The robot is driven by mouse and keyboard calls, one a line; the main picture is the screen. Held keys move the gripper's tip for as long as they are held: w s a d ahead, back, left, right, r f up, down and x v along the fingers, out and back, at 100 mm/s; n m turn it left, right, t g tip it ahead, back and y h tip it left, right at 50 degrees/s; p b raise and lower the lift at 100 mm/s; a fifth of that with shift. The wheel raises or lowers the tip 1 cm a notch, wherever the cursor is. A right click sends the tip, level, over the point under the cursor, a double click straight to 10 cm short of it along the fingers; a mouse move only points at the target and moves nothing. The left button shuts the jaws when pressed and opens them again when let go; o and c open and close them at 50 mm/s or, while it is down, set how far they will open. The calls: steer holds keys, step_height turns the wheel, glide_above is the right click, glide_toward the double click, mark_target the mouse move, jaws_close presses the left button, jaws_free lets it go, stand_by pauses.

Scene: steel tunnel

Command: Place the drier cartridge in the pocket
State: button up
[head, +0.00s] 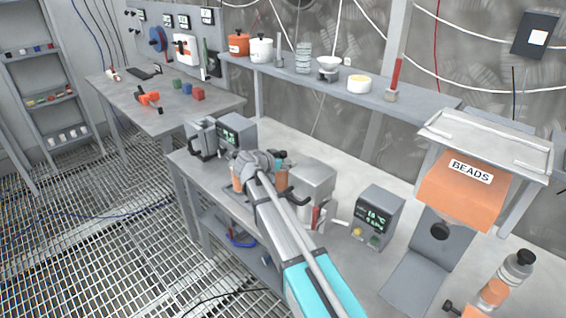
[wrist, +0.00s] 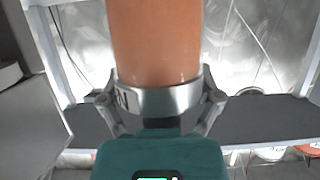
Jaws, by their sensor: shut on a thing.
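My gripper (head: 256,162) is over the middle bench and shut on an orange cylinder, apparently the drier cartridge. In the wrist view the cartridge (wrist: 155,45) runs up out of the top edge, with a silver band at its lower end. The fingers (wrist: 160,100) close on it from both sides. In the head view the gripper and arm hide most of it; orange patches show beside the gripper, one on the left (head: 238,182). I cannot make out the pocket.
A grey box with a display (head: 236,130) stands behind the gripper. A metal box (head: 312,180) and a display unit (head: 377,216) stand to its right. An orange BEADS hopper (head: 462,190) is farther right. A shelf (head: 420,103) with pots runs along the wall.

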steer(key=o, duration=1.1)
steer(key=shift+r, duration=0.1)
steer(key=p+v, duration=0.4)
steer(key=v, duration=0.8)
